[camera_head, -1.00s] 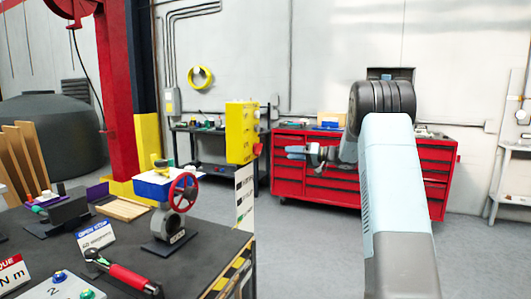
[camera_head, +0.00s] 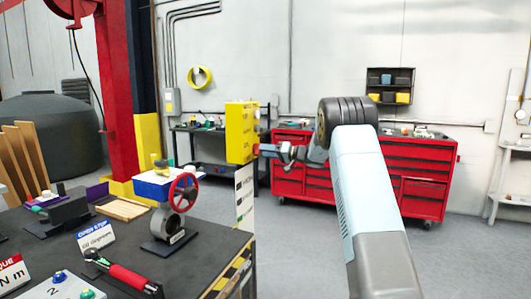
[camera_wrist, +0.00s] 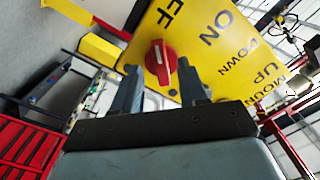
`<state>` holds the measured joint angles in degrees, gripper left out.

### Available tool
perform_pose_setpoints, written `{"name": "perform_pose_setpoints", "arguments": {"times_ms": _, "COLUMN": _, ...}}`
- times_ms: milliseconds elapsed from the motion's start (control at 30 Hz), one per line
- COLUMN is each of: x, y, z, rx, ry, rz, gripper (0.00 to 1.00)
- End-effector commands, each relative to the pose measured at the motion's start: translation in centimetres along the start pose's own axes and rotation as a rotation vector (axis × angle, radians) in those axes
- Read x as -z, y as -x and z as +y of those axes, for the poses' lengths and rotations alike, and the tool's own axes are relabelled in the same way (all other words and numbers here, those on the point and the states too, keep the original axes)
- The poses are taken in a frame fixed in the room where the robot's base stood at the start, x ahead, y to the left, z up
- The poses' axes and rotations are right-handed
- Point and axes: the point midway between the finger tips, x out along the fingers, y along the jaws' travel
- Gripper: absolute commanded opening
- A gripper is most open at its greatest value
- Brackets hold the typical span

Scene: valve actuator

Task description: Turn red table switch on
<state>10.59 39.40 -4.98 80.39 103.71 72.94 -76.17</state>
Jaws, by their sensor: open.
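The red switch (camera_wrist: 160,60) is a round knob with a pale pointer mark on the yellow panel (camera_wrist: 215,48), lettered with ON and a partly cropped word ending in FF. In the head view the panel is the yellow box (camera_head: 240,130) at the table's right corner, and the knob is mostly hidden by my fingers. My gripper (camera_wrist: 158,73) is open, its blue fingers to either side of the knob's lower part in the wrist view. I cannot tell if they touch it. My gripper also shows in the head view (camera_head: 268,150), right beside the box.
A dark table (camera_head: 200,262) holds a red handwheel valve (camera_head: 182,192), a red-handled tool (camera_head: 130,278) and signs. A red tool cabinet (camera_head: 415,160) and a dark bench (camera_head: 205,150) stand behind. The floor to the right is clear.

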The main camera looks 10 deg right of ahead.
Motion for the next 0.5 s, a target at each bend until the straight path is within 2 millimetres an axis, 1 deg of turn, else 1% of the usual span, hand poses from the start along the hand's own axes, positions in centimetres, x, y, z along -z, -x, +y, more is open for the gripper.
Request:
{"name": "perform_pose_setpoints", "arguments": {"times_ms": 33, "x": -0.1, "y": -0.6, "z": 0.0, "rx": 0.001, "ry": 0.0, "rz": -0.002, "gripper": 0.43}}
{"name": "perform_pose_setpoints", "arguments": {"times_ms": 100, "x": 0.0, "y": -1.1, "z": 0.0, "rx": 0.001, "ry": 0.0, "rz": -0.001, "gripper": 0.43}}
{"name": "perform_pose_setpoints", "arguments": {"times_ms": 200, "x": 0.0, "y": -1.4, "z": 0.0, "rx": 0.0, "ry": 0.0, "rz": -0.001, "gripper": 0.43}}
{"name": "perform_pose_setpoints", "arguments": {"times_ms": 500, "x": 0.0, "y": -1.6, "z": 0.0, "rx": 0.0, "ry": 0.0, "rz": 0.0, "gripper": 0.43}}
